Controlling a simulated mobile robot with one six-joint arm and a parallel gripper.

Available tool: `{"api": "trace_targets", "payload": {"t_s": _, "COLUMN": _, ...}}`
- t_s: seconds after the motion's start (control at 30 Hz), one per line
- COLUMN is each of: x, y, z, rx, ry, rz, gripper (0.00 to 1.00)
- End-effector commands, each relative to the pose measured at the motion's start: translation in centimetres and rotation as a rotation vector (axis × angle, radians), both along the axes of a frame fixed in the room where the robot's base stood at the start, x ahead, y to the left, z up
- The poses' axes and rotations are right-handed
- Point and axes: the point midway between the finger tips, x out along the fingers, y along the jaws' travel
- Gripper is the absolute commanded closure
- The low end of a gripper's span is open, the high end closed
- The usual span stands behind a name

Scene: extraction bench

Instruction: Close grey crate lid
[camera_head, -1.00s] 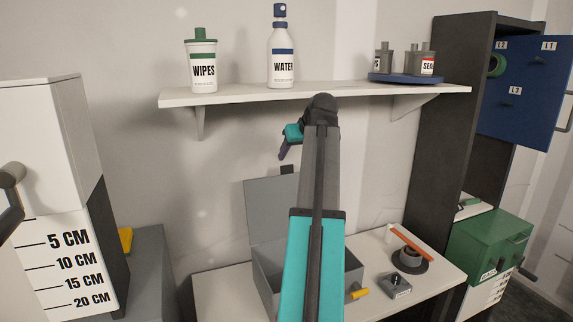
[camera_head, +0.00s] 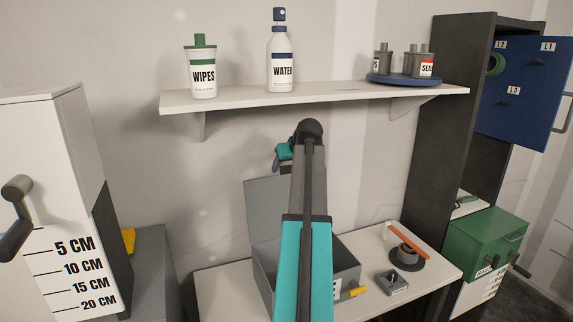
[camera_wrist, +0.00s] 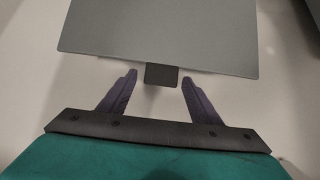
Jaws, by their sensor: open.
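The grey crate (camera_head: 352,272) stands on the white bench. Its grey lid (camera_head: 262,207) is raised, standing up at the crate's back side near the wall. In the wrist view the lid (camera_wrist: 160,35) fills the top, with a dark tab (camera_wrist: 161,75) at its edge. My gripper (camera_wrist: 157,82) is open, with its two purple fingers on either side of the tab. The tab appears to lie between the fingertips; I cannot tell whether they touch it. In the head view my gripper (camera_head: 277,162) is by the lid's top edge, and my arm hides part of the lid and crate.
A yellow-handled item (camera_head: 357,291) lies at the crate's right. A small grey box (camera_head: 392,283) and a dark round stand with an orange stick (camera_head: 409,240) are farther right. A shelf (camera_head: 320,96) with bottles hangs above. A green box (camera_head: 487,240) stands at right.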

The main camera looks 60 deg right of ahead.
Motion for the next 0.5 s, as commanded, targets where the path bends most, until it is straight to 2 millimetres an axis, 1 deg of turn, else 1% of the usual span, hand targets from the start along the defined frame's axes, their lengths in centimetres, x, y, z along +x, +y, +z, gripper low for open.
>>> {"api": "trace_targets", "payload": {"t_s": 0.4, "x": 0.32, "y": -0.15, "z": -0.39, "rx": -0.001, "ry": 0.0, "rz": 0.001, "gripper": 0.42}}
{"api": "trace_targets", "payload": {"t_s": 0.43, "x": 0.32, "y": -0.15, "z": -0.37, "rx": -0.001, "ry": 0.0, "rz": 0.001, "gripper": 0.44}}
{"api": "trace_targets", "payload": {"t_s": 0.5, "x": 0.33, "y": -0.14, "z": -0.37, "rx": -0.001, "ry": 0.0, "rz": 0.001, "gripper": 0.56}}
